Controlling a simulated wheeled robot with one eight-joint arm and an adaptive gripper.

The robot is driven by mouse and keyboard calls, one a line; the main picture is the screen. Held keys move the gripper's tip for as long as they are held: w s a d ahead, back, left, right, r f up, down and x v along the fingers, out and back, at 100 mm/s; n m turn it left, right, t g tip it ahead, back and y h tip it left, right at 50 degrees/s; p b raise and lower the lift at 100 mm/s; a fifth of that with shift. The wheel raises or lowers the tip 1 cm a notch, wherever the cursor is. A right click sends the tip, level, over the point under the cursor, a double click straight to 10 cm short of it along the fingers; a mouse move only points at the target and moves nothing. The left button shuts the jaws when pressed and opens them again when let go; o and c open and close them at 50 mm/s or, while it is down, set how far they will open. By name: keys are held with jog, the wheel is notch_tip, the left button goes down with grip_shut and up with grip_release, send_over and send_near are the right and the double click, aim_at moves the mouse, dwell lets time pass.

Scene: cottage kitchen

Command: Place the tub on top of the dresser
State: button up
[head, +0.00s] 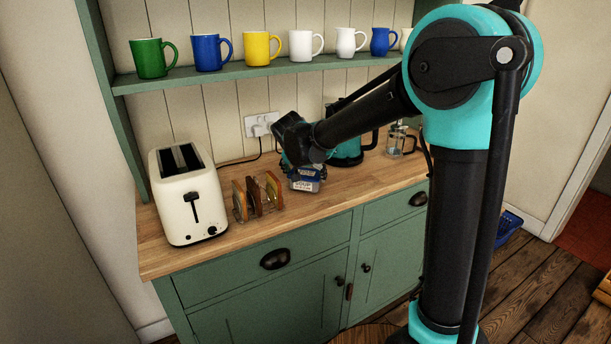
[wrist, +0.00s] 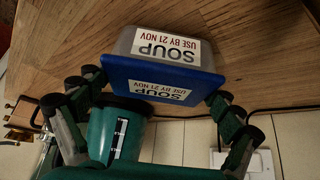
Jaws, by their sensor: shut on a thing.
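The tub (head: 305,184) is a small clear box with a blue lid and a white label reading SOUP, USE BY 21 NOV. It also shows in the wrist view (wrist: 150,80), upside down, with its lid towards the camera. My gripper (head: 303,166) reaches down over it and is shut on it, with fingers on both sides in the wrist view (wrist: 155,92). The tub is at or just above the wooden top of the green dresser (head: 165,240); whether it touches cannot be told. My gripper and arm hide part of the tub's upper side.
A toast rack (head: 255,197) with slices stands just left of the tub, and a cream toaster (head: 188,195) further left. A teal kettle (head: 346,157) is close behind on the right, with a glass cafetiere (head: 398,140) beyond it. A shelf of mugs (head: 262,69) hangs above.

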jog(key=o, duration=1.1)
jog(key=shift+c, duration=0.2)
jog(key=v, duration=1.2)
jog(key=s+d+f+n+g, duration=0.1)
jog(key=s+d+f, duration=0.2)
jog(key=d+f, duration=0.35)
jog(key=s+d+f+g, duration=0.1)
jog(key=s+d+f, duration=0.25)
jog(key=d, duration=0.65)
jog(key=s+d+f+n+y, duration=0.1)
jog(key=s+d+f, duration=1)
jog(key=s, duration=0.3)
jog(key=shift+s+f+n+y, duration=0.3)
jog(key=shift+f+n, duration=0.1)
jog(key=shift+f, duration=0.2)
jog(key=shift+d, duration=0.1)
